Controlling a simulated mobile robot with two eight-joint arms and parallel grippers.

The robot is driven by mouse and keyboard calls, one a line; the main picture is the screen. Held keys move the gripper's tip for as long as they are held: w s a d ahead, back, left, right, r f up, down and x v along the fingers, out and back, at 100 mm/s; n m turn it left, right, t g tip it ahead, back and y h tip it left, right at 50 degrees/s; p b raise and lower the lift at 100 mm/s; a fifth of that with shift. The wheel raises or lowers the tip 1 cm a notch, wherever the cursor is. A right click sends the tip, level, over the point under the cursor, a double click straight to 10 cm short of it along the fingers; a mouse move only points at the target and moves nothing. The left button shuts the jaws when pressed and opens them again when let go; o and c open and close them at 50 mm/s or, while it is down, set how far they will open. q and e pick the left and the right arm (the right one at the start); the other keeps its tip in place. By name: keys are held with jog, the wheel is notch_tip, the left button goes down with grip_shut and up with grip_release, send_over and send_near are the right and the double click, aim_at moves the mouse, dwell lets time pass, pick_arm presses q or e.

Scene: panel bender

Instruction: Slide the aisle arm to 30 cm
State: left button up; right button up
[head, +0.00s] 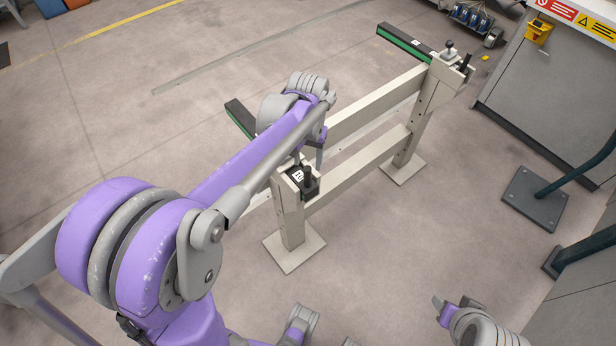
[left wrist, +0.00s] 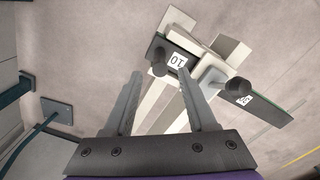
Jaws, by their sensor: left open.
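A beige frame (head: 376,106) carries two dark arms with green edges. The near arm (head: 238,116) lies mostly behind my left arm; a black knob (head: 308,174) and a white tag (head: 297,176) show at its end. The far arm (head: 398,42) is in plain view. I cannot tell from markings which is the aisle arm. My left gripper (head: 309,164) is over the near arm's end, fingers down. In the left wrist view its fingers are open, with a dark knob (left wrist: 158,66) just beyond and between the tips, beside a tag reading 10 (left wrist: 177,60). Another dark knob (left wrist: 238,86) stands farther right.
My right arm (head: 478,326) shows at the lower right; its finger state is unclear. A grey cabinet (head: 548,85) stands on the right, with a dark foot plate (head: 536,198) and tubes below it.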

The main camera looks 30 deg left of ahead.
aim_at(308, 177)
pick_arm(q)
notch_tip(308, 177, down, 8)
jog(key=shift+f+b, duration=0.1)
jog(key=shift+b, duration=0.35)
grip_shut()
dwell(1.3)
